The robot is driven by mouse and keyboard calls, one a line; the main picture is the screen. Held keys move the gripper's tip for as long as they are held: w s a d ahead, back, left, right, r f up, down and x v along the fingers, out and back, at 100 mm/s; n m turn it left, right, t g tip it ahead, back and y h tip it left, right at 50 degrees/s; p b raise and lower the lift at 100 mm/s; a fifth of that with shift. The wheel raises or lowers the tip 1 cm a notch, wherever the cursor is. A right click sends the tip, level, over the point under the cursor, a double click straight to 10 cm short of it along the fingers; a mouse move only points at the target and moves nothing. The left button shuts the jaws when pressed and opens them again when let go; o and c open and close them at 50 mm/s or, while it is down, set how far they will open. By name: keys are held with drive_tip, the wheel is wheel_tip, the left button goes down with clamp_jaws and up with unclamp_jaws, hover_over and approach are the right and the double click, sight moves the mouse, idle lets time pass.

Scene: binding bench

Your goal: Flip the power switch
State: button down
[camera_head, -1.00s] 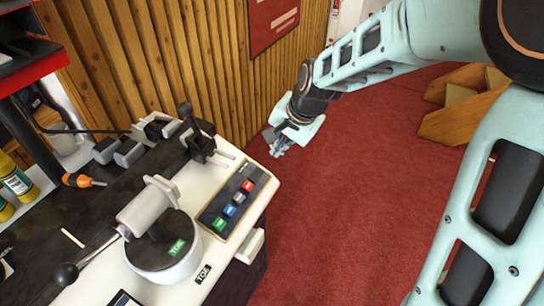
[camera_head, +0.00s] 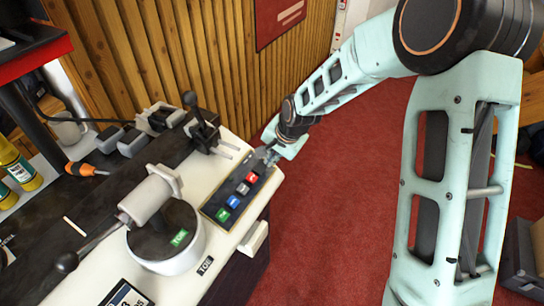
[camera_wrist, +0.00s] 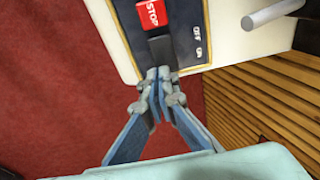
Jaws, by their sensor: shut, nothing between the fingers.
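A dark control panel (camera_head: 226,194) lies on the white machine's corner, with green, blue, grey and red buttons in a row. In the wrist view a black switch (camera_wrist: 161,48) sits between the red STOP button (camera_wrist: 152,15) and my fingertips, with OFF and ON printed beside it. I cannot tell which way it is set. My gripper (camera_head: 270,157) is shut and empty at the panel's far end. In the wrist view my closed fingertips (camera_wrist: 159,73) are at the panel's edge, close to the switch; contact cannot be told. In the head view the gripper hides the switch.
A black lever (camera_head: 203,133) with rods pointing toward my gripper stands on the machine left of it. A grey roller with a long handle (camera_head: 148,203) sits on the round white drum. The slatted wall (camera_head: 215,65) is close behind.

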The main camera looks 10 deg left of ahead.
drive_tip(key=shift+w+p, duration=0.1)
drive_tip(key=shift+p, duration=0.3)
drive_tip(key=shift+w+f+g+p, duration=0.25)
drive_tip(key=shift+g+p, duration=0.35)
drive_tip(key=shift+p, duration=0.15)
drive_tip(key=shift+f, duration=0.15)
drive_tip(key=shift+s+a, duration=0.1)
drive_tip(key=shift+s+a+r, duration=0.1)
drive_tip(key=shift+s+r, duration=0.2)
drive_tip(key=shift+s, duration=0.4)
